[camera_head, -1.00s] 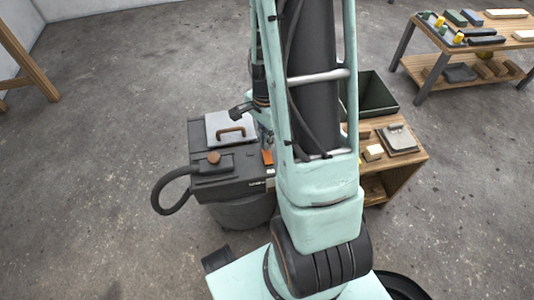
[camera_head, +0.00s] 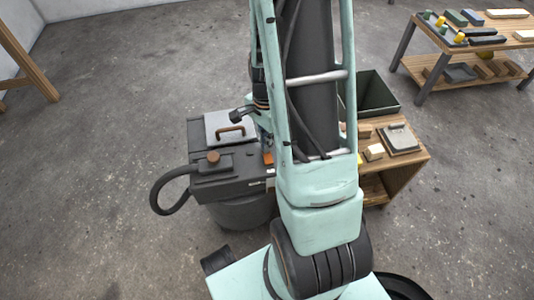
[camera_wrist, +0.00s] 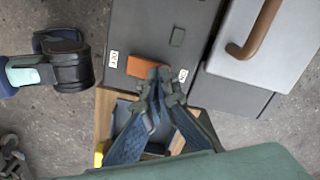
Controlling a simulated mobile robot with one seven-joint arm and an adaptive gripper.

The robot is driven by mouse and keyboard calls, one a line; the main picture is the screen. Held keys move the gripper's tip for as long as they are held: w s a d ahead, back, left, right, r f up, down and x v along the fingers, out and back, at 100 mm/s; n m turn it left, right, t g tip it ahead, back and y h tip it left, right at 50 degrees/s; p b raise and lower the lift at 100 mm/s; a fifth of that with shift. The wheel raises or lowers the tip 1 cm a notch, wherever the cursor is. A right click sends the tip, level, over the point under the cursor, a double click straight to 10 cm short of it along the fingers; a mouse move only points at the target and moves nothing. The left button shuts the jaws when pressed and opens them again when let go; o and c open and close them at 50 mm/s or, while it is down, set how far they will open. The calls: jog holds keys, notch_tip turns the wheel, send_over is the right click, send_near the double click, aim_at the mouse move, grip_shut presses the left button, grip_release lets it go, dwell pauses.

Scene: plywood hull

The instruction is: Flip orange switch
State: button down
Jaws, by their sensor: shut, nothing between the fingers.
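The orange switch (camera_wrist: 141,67) sits on the dark grey top of a machine (camera_wrist: 187,40), between two small white labels, in the wrist view. In the head view a bit of the orange switch (camera_head: 268,158) shows beside my arm, on the machine (camera_head: 228,188). My gripper (camera_wrist: 158,74) is shut and empty, with its fingertips together at the switch's edge, over or against it; I cannot tell if they touch. In the head view the gripper is mostly hidden behind my arm. The fingertips cover part of the switch, so its tilt is unclear.
A grey lid with a brown handle (camera_head: 229,130) lies on the machine, and a black hose (camera_head: 163,193) curves off its left. A wooden cart (camera_head: 408,168) with a dark bin (camera_head: 372,94) stands right. A workbench (camera_head: 450,52) is at back right. Open floor lies left.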

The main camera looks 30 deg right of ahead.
jog(key=shift+f, duration=0.35)
notch_tip(320, 180, up, 7)
jog(key=p, duration=0.6)
dwell(0.4)
dwell(0.4)
